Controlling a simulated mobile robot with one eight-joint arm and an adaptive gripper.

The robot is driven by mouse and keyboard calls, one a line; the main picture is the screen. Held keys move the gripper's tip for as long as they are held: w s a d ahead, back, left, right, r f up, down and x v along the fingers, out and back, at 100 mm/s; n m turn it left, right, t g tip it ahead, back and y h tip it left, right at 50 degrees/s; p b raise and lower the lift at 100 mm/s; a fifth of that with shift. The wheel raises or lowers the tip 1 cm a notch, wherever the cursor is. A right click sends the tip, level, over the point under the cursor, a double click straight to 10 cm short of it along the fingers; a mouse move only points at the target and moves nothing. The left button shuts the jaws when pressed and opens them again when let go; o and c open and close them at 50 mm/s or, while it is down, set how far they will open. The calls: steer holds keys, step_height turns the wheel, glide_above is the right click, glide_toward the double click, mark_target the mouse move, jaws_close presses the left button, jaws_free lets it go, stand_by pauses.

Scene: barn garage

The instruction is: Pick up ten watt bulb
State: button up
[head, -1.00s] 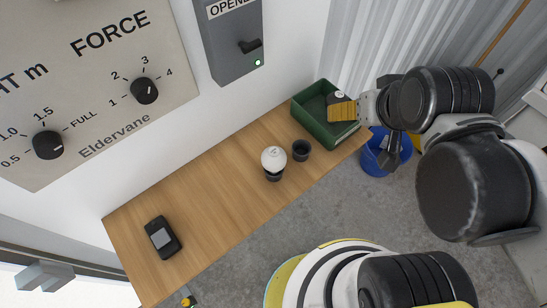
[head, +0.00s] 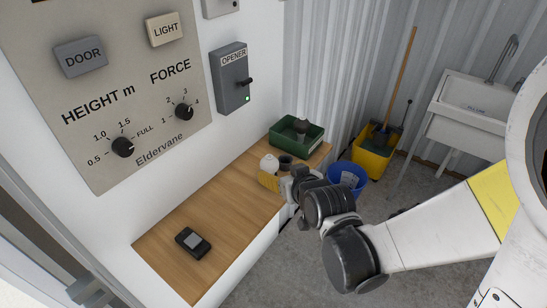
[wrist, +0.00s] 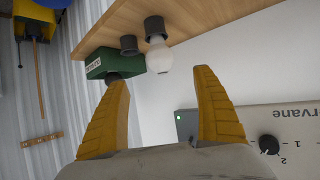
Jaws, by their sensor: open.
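A round white bulb (head: 269,162) stands upright in a dark holder on the wooden bench; no wattage can be read on it. In the wrist view the bulb (wrist: 159,57) shows with its dark holder (wrist: 154,28), beyond and between my fingertips. My gripper (head: 268,181) has yellow fingers, is on the near side of the bulb and partly covers its holder. In the wrist view my gripper (wrist: 162,76) is open with nothing between its fingers. A green bin (head: 284,141) holds a dark-topped item (head: 301,126) that I cannot identify.
A second dark holder (head: 286,162) stands beside the bulb and looks empty. A black handheld device (head: 193,242) lies at the bench's near end. The wall panel (head: 130,90) and opener box (head: 232,78) are close behind. A blue bucket (head: 347,177) stands beyond the bench end.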

mark_target(272, 166)
steer(key=b+x, duration=0.1)
steer(key=x, duration=0.5)
steer(key=shift+f+b, duration=0.15)
steer(key=shift+b, duration=0.15)
steer(key=b+x, duration=0.2)
steer(key=x, duration=0.3)
steer(key=shift+f, duration=0.2)
steer(key=shift+r, duration=0.1)
steer(key=c, duration=1)
